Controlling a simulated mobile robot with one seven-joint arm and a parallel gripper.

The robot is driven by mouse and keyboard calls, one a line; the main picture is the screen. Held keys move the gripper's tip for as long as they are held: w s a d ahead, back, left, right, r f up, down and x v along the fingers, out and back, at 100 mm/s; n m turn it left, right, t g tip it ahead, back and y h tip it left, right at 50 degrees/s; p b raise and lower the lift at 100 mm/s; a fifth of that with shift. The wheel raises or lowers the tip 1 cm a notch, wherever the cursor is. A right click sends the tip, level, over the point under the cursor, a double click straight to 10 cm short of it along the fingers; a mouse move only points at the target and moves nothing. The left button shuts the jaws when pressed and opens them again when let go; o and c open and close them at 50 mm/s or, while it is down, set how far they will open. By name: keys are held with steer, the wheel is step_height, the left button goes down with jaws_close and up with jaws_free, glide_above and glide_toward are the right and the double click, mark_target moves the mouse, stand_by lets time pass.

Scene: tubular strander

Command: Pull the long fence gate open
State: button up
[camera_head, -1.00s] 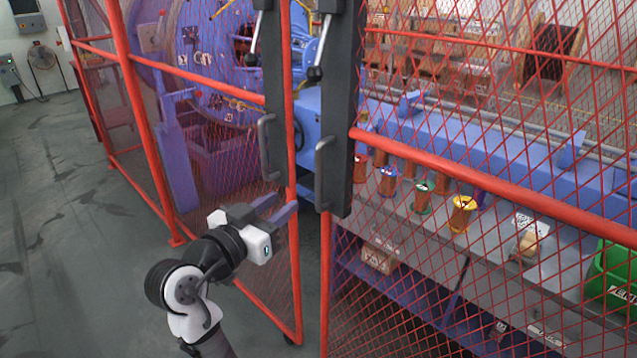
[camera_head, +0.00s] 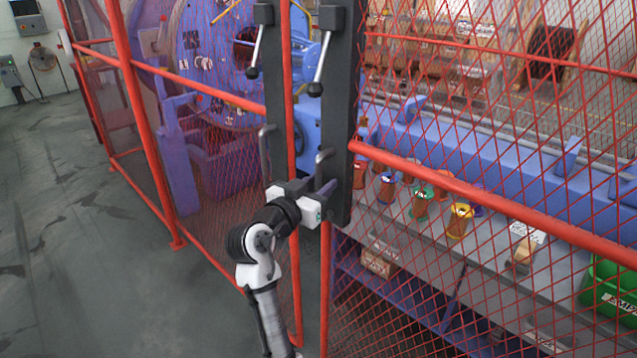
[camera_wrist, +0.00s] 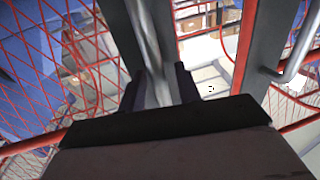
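The red mesh fence has two gate leaves with dark posts at their meeting edges. The right leaf (camera_head: 450,186) looks wider; its post (camera_head: 345,110) carries a grey bar handle (camera_head: 322,157). The left leaf's post (camera_head: 276,90) has a similar handle (camera_head: 264,143). My gripper (camera_head: 320,188) is at the lower part of the right leaf's handle. In the wrist view the handle bar (camera_wrist: 158,65) runs between my two fingers (camera_wrist: 160,88), with a gap apparently left beside it. The handle's lower end is hidden by my gripper in the head view.
Lever latches hang on the right post (camera_head: 322,65) and left post (camera_head: 257,48). Behind the mesh stand the blue machine (camera_head: 215,60), a bench with coloured spools (camera_head: 460,218) and a green bin (camera_head: 612,285). The grey floor (camera_head: 80,220) at left is clear.

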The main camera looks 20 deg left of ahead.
jaws_close()
steer(key=shift+d, duration=0.1)
stand_by(0.3)
